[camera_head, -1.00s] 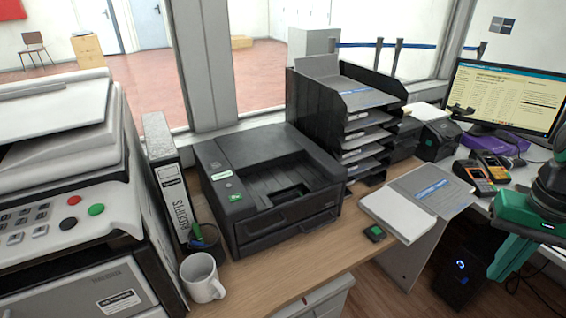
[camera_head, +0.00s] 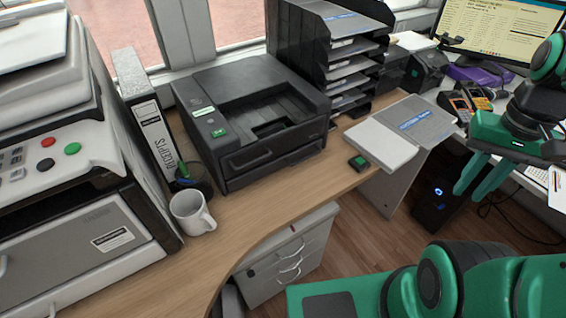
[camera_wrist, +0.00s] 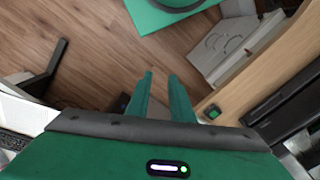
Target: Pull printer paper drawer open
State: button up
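The black printer (camera_head: 248,115) stands on the wooden counter left of centre in the head view. Its front paper drawer (camera_head: 277,167) looks shut, flush with the body. A dark corner of the printer shows at the right of the wrist view (camera_wrist: 290,112). My gripper (camera_head: 471,194) is well to the right of the printer, past the counter's edge. In the wrist view its two green fingers (camera_wrist: 160,78) are apart, with nothing between them and the floor beyond.
A large grey copier (camera_head: 95,235) stands at left. A receipts binder (camera_head: 158,135), pen cup and white mug (camera_head: 190,212) sit between it and the printer. A paper organiser (camera_head: 300,50) stands behind. Grey drawers (camera_head: 290,262) stand below.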

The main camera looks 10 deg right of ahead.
jog(key=w+a+m, duration=0.1)
jog(key=w+a, duration=0.2)
jog(key=w, duration=0.4)
jog(key=m+t+y, duration=0.1)
jog(key=m+t, duration=0.1)
jog(key=m, duration=0.3)
send_near(309, 156)
jog(key=f, duration=0.4)
jog(key=w+f, duration=0.1)
jog(key=f, duration=0.2)
jog(key=shift+w+a+f, duration=0.1)
jog(key=shift+a, duration=0.3)
grip_shut()
jog(key=shift+w+a, duration=0.1)
